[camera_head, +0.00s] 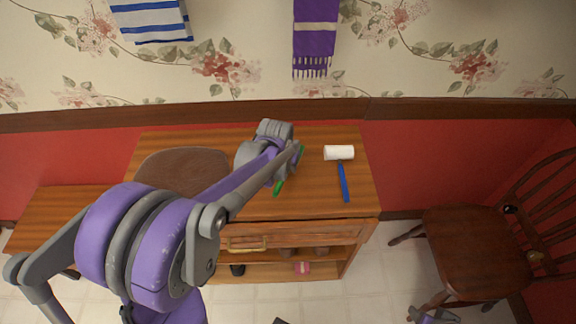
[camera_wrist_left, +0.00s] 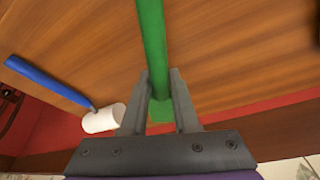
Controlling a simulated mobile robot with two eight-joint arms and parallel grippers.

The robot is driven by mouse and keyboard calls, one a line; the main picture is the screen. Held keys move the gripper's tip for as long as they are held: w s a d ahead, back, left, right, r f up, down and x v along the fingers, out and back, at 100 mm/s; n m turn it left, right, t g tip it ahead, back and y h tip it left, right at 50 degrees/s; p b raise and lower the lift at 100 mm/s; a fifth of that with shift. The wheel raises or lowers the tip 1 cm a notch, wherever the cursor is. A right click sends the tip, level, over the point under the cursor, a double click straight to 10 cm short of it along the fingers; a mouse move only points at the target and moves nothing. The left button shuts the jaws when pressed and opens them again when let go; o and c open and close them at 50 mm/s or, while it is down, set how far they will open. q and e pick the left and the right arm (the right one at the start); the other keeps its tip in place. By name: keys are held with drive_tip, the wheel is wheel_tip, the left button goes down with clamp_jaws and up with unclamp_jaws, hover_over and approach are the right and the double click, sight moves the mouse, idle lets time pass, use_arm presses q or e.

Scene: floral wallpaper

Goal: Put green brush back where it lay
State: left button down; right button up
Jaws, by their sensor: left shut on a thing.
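The green brush (camera_head: 278,187) is at the cabinet's wooden top, left of a white-headed tool with a blue handle (camera_head: 344,183). My left gripper (camera_head: 297,156) is shut on it and hides its middle in the head view. In the left wrist view the green brush (camera_wrist_left: 153,45) runs up from between the two fingers of the left gripper (camera_wrist_left: 160,80). I cannot tell whether the brush touches the top. What seems to be my right gripper (camera_head: 434,316) is low at the bottom edge, away from the cabinet, its fingers unclear.
The blue-handled tool's white head (camera_wrist_left: 103,118) lies close beside the left gripper. A brown rounded chair back (camera_head: 180,165) stands at the cabinet's left. A wooden chair (camera_head: 478,245) is at the right. Striped and purple cloths hang on the wall.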

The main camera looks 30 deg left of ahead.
use_arm(q)
drive_tip(key=shift+f+b, duration=0.4)
drive_tip(key=shift+f, duration=0.15)
drive_tip(key=c, duration=0.6)
unclamp_jaws()
drive_tip(key=shift+r, duration=0.1)
